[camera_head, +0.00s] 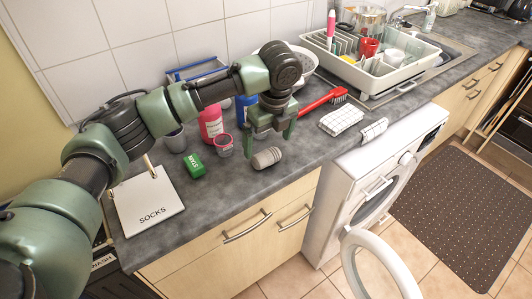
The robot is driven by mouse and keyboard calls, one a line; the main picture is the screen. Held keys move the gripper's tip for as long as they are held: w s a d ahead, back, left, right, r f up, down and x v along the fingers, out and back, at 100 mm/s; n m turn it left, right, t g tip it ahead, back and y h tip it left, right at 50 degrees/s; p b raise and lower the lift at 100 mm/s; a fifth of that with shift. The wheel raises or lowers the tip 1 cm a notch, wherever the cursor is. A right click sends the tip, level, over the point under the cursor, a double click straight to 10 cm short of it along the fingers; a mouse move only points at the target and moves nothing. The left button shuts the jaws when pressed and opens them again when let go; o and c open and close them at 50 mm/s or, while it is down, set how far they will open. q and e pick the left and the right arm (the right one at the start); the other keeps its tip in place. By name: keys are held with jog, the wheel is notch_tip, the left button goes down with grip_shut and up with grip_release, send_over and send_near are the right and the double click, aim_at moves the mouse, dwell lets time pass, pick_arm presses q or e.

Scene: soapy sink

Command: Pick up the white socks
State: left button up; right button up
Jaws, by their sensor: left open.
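A small pale grey-white rolled bundle (267,158), which looks like the white socks, lies on the dark grey counter near its front edge. My left gripper (271,134) points down just above and behind it, with its two fingers apart and nothing between them. The bundle appears to lie outside the fingers; the exact height gap cannot be told. A white bin or board labelled SOCKS (150,212) is at the left end of the counter. My right gripper is not in view.
A pink cup (223,146), pink bottle (210,122) and green item (194,166) stand left of the gripper. A red brush (322,101) and checked cloths (341,120) lie to the right. A white dish rack (368,72) is behind. The washing machine door (376,262) hangs open.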

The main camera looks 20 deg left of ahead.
aim_at(266, 153)
pick_arm(q)
jog(key=shift+s+f+p, duration=0.1)
jog(key=shift+f+p, duration=0.25)
jog(key=shift+f, duration=0.5)
jog(key=f, duration=0.2)
jog(key=f+p, duration=0.1)
jog(key=shift+w+a+f, duration=0.3)
jog(key=shift+a+f, duration=0.05)
jog(key=shift+f, duration=0.35)
jog(key=c, duration=1.4)
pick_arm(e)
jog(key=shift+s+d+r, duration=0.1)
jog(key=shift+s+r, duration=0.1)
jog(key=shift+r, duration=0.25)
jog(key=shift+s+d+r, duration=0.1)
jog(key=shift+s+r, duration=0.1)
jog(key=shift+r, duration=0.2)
pick_arm(q)
jog(key=shift+r, duration=0.15)
